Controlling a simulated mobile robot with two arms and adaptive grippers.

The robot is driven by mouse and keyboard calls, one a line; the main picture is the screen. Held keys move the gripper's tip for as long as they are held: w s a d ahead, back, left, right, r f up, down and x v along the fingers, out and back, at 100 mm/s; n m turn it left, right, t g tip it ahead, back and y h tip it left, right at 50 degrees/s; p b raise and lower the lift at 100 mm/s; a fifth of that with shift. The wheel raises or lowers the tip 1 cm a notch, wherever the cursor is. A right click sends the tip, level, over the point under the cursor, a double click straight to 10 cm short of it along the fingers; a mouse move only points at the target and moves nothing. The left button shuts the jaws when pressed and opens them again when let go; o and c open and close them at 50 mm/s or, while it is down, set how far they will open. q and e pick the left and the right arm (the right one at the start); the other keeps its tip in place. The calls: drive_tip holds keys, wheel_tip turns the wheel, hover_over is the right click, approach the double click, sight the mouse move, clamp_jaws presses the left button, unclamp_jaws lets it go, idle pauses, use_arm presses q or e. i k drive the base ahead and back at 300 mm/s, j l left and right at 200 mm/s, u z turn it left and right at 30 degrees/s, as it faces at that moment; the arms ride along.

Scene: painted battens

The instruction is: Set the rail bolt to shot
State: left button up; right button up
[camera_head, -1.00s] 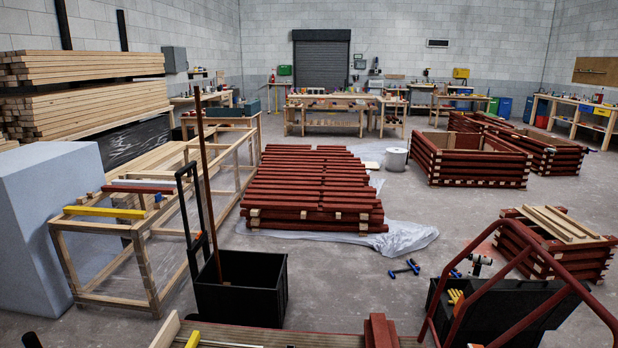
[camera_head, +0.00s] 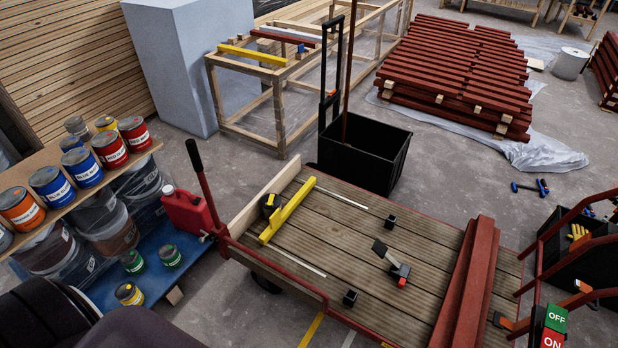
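I cannot make out for sure which part is the rail bolt. A red tubular rail (camera_head: 541,247) stands at the right end of a plank-topped cart (camera_head: 350,240). Small orange and black fittings (camera_head: 506,322) sit by the rail near the lower right corner, too small to read their setting. A green OFF plate (camera_head: 556,318) and a red ON plate (camera_head: 551,338) show beside them, cut by the bottom edge. Neither of my grippers is in view.
On the cart lie a yellow level (camera_head: 287,211), a tape measure (camera_head: 270,204), a small lever device (camera_head: 391,264) and red battens (camera_head: 466,285). Paint tins (camera_head: 50,186) crowd a shelf at left. A black bin (camera_head: 364,152) stands behind the cart. Floor is clear around (camera_head: 440,170).

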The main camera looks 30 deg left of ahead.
sight(202, 239)
drive_tip(key=u, duration=1.75)
